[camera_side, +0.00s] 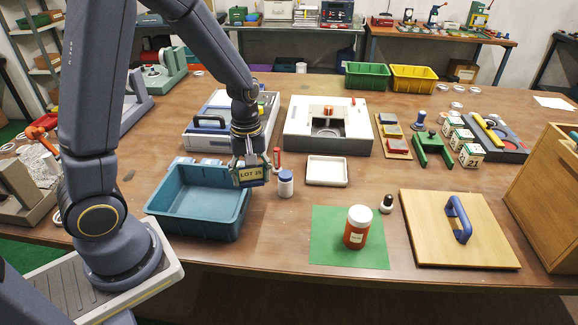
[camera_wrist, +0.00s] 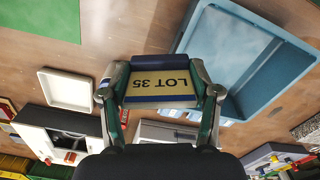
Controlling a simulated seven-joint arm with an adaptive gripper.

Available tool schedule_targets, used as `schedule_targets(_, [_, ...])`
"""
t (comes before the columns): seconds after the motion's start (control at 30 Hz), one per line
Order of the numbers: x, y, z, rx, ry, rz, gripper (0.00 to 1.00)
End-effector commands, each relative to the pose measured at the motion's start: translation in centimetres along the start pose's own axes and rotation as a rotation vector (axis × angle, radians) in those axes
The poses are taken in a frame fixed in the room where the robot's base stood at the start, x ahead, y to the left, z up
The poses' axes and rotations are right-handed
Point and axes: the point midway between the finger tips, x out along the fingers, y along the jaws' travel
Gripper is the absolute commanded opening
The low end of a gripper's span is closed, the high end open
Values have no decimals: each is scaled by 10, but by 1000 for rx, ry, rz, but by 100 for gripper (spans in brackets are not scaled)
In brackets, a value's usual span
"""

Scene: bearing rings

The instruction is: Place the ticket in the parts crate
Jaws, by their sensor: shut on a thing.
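The ticket (camera_side: 251,174) is a small cream plate marked LOT 35 with a dark blue edge, and it also shows upside down in the wrist view (camera_wrist: 160,84). My gripper (camera_side: 250,163) is shut on it, with one finger at each side in the wrist view (camera_wrist: 160,92). The parts crate (camera_side: 178,215) is an open teal bin on the table, and its visible inside looks empty. In the side view the ticket is held up near the crate's right back corner. In the wrist view the crate (camera_wrist: 235,50) lies to the upper right, apart from the ticket.
A white bottle with a blue lid (camera_side: 285,184) stands just right of the crate. A shallow white tray (camera_side: 326,171) and a grey-white machine (camera_side: 328,125) are beyond it. An orange jar (camera_side: 357,227) stands on a green mat (camera_side: 328,247).

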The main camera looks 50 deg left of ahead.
Motion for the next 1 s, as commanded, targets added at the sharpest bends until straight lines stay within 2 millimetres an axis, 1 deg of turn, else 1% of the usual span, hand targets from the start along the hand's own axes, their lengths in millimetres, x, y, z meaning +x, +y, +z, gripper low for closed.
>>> schedule_targets(0.03, [0,-12,-12,-86,0,-1,25])
schedule_targets(0.07, [0,-18,-17,-140,-1,-2,25])
schedule_targets(0.17, [1,-46,-40,-350,-3,-3,25])
schedule_targets(0.3, [1,-92,-67,-666,-3,-2,25])
schedule_targets(0.4, [1,-120,-79,-853,-4,0,25])
schedule_targets(0.5, [0,-142,-87,-1002,-3,4,25])
schedule_targets(0.73, [0,-181,-95,-1248,-1,10,25])
schedule_targets(0.8, [12,-179,-94,-1238,-4,5,25])
schedule_targets(1.0, [40,-178,-94,-1234,-3,6,25])
